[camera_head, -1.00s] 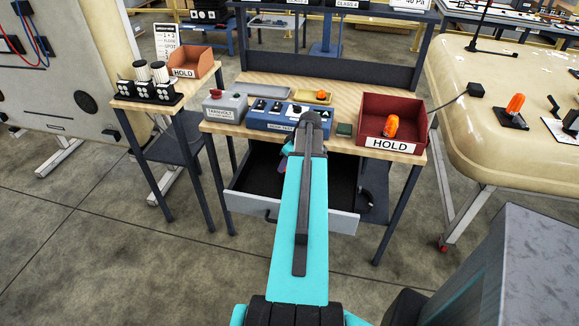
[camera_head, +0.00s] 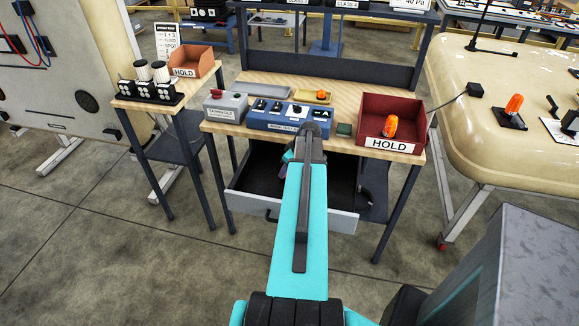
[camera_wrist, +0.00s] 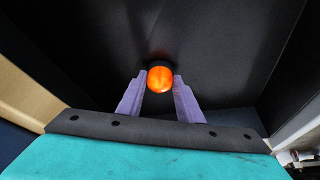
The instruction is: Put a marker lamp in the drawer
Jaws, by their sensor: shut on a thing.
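In the wrist view an orange marker lamp (camera_wrist: 161,79) with a dark base is between the fingertips of my gripper (camera_wrist: 160,90), which is shut on it. Around it are the dark inside and pale walls of the open drawer (camera_head: 335,222) under the bench. I cannot tell whether the lamp touches the drawer floor. In the head view my arm hides the gripper's tips and the held lamp. A second orange lamp (camera_head: 390,126) stands in the red HOLD bin (camera_head: 420,115), and another (camera_head: 513,106) is on the cream cab panel at right.
The wooden bench top (camera_head: 350,93) lies above the drawer, with a blue test box (camera_head: 262,116) and a grey box with a red button (camera_head: 225,107) near its front edge. A yellow tray (camera_head: 312,97) holds a small orange item. A side table (camera_head: 150,103) stands at left.

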